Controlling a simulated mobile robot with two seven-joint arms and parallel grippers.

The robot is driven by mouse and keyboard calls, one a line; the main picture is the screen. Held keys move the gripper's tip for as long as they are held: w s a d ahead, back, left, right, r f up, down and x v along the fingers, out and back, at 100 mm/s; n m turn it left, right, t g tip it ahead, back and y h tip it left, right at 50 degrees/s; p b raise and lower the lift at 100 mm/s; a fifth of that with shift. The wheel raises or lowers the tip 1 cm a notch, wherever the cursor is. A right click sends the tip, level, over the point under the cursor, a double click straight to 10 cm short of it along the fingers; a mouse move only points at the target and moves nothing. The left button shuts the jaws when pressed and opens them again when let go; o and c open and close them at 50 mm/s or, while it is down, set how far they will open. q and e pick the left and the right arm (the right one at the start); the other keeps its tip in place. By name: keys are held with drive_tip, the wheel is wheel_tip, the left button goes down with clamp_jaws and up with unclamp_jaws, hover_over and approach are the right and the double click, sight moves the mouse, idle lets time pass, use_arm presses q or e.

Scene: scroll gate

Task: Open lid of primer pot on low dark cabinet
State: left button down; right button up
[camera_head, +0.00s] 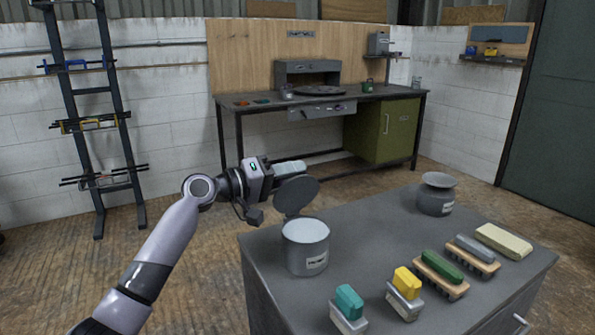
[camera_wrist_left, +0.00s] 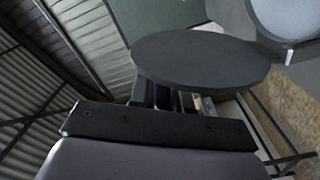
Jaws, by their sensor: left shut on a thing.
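The primer pot (camera_head: 306,257) is a grey cylinder with a white label, standing at the near left part of the low dark cabinet (camera_head: 375,225). Its pale inside shows from above. Its round dark lid (camera_head: 297,196) stands steeply raised at the back of the rim. My left gripper (camera_head: 290,168) is at the lid's upper edge, shut on it. In the left wrist view the lid (camera_wrist_left: 200,60) is a dark disc just beyond the gripper (camera_wrist_left: 168,98), and part of the pot (camera_wrist_left: 290,20) shows at the upper right. The exact finger contact is hidden. My right gripper is not in view.
Several brushes and blocks, including a teal-topped one (camera_head: 349,302) and a yellow-topped one (camera_head: 407,282), line the cabinet's front. A second grey pot (camera_head: 436,195) stands at the back right. The cabinet top between the pots is clear. A workbench (camera_head: 330,105) stands behind.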

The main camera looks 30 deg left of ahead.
use_arm(q)
drive_tip(key=shift+w+a+f+n+p, duration=0.2)
drive_tip(key=shift+w+a+f+n, duration=0.1)
drive_tip(key=shift+a+n, duration=0.4)
drive_tip(key=shift+w+a+f+n+p, duration=0.25)
drive_tip(key=shift+w+a+n, duration=0.1)
drive_tip(key=shift+n, duration=0.55)
drive_tip(key=shift+w+a+f+n+p, duration=0.15)
drive_tip(key=shift+w+a+f+n, duration=0.15)
drive_tip(key=shift+a+n, duration=0.4)
drive_tip(key=shift+d+f, duration=0.1)
drive_tip(key=shift+d, duration=0.05)
drive_tip(key=c, duration=1.2)
unclamp_jaws()
drive_tip(key=shift+o, duration=0.2)
drive_tip(key=b+v, duration=0.1)
drive_tip(key=v, duration=0.6)
